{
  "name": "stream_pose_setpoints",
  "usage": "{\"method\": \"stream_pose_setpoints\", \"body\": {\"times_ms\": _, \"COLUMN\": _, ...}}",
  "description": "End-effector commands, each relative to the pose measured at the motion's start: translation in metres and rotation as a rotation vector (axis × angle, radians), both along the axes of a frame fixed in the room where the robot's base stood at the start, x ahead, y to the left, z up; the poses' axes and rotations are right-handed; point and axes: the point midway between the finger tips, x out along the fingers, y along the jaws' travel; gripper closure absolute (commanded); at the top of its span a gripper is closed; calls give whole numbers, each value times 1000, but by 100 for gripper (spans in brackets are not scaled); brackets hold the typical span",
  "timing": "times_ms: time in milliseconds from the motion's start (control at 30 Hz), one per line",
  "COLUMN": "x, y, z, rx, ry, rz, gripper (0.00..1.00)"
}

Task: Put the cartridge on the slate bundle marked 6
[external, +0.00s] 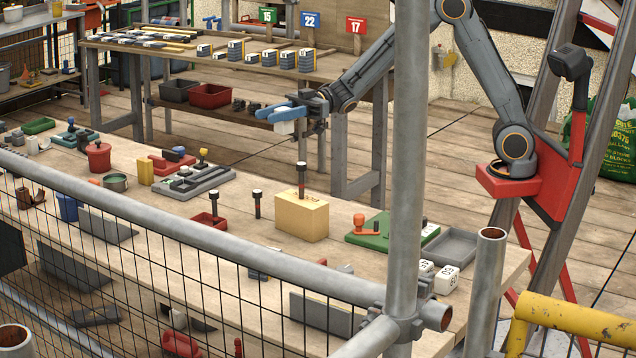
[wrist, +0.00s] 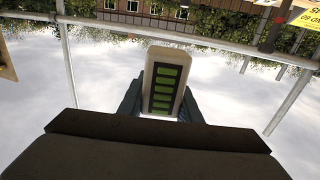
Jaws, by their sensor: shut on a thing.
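My gripper (external: 279,113) is in mid-air in front of the back bench, its blue fingers pointing left. It is shut on the cartridge (wrist: 166,82), a pale block with a dark panel of green bars, seen between the fingers in the wrist view. In the external view the cartridge (external: 285,128) is a small white block at the fingers. Several slate bundles (external: 288,60), dark with pale labelled tops, stand in a row on the back bench, above and behind my gripper. Their numbers are too small to read, so I cannot tell which is marked 6.
Signs 15, 22 (external: 310,20) and 17 stand behind the bundles. The lower shelf holds a red bin (external: 210,96) and dark pieces. The front bench (external: 340,200) carries a tan block (external: 301,217), a green tray and tools. Scaffold poles (external: 407,150) and mesh cross the foreground.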

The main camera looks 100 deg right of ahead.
Motion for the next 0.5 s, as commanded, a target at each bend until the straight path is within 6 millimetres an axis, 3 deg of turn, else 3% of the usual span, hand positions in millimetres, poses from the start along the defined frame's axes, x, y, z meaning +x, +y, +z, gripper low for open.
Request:
{"method": "stream_pose_setpoints", "body": {"times_ms": 33, "x": 0, "y": 0, "z": 18, "rx": -3, "ry": -7, "rz": -1, "gripper": 92}}
{"method": "stream_pose_setpoints", "body": {"times_ms": 267, "x": 0, "y": 0, "z": 73, "rx": -3, "ry": -5, "rz": -1, "gripper": 92}}
{"method": "stream_pose_setpoints", "body": {"times_ms": 500, "x": 35, "y": 38, "z": 87, "rx": 1, "ry": -1, "rz": -36, "gripper": 92}}
